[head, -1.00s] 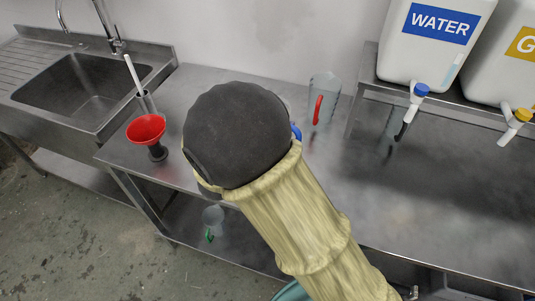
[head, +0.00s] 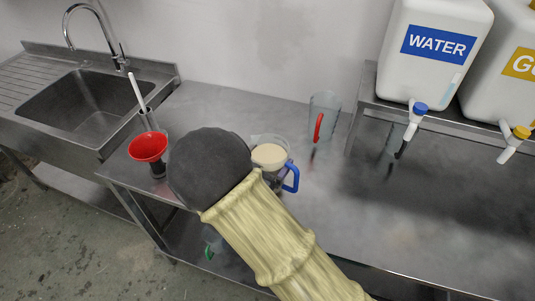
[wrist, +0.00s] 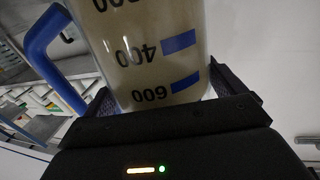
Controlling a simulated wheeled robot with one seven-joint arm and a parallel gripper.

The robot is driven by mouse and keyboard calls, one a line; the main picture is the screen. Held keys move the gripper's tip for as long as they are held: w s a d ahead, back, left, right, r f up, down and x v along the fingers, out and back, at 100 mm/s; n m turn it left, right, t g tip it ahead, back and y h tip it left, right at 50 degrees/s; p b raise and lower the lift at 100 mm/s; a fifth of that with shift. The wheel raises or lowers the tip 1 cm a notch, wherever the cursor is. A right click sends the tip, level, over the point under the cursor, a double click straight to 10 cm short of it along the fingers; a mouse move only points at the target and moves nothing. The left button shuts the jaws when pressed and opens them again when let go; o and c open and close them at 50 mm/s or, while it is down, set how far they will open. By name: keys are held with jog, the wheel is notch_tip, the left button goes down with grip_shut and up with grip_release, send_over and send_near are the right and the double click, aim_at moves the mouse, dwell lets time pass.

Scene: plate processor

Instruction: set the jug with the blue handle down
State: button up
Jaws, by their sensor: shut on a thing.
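The jug with the blue handle (head: 268,156) is clear and holds a cream-coloured liquid. In the head view it shows just right of my dark wrist, its blue handle facing right. In the wrist view the jug (wrist: 150,55) fills the middle, with blue marks and numbers on its wall and the blue handle at left. My gripper (wrist: 160,95) is shut on the jug, with a finger on each side of it. In the head view my arm hides the fingers and the jug's base, so I cannot tell whether the jug touches the table.
A clear jug with a red handle (head: 323,118) stands behind on the steel table (head: 225,103). A red funnel (head: 147,147) is at the left, near the sink (head: 75,108). The water tank (head: 430,50) sits on a raised shelf at right.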

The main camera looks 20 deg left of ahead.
jog(key=shift+f, duration=1.2)
jog(key=shift+f, duration=0.15)
jog(key=o, duration=1.5)
jog(key=b+v, duration=0.2)
jog(key=v, duration=1)
jog(key=shift+s, duration=0.1)
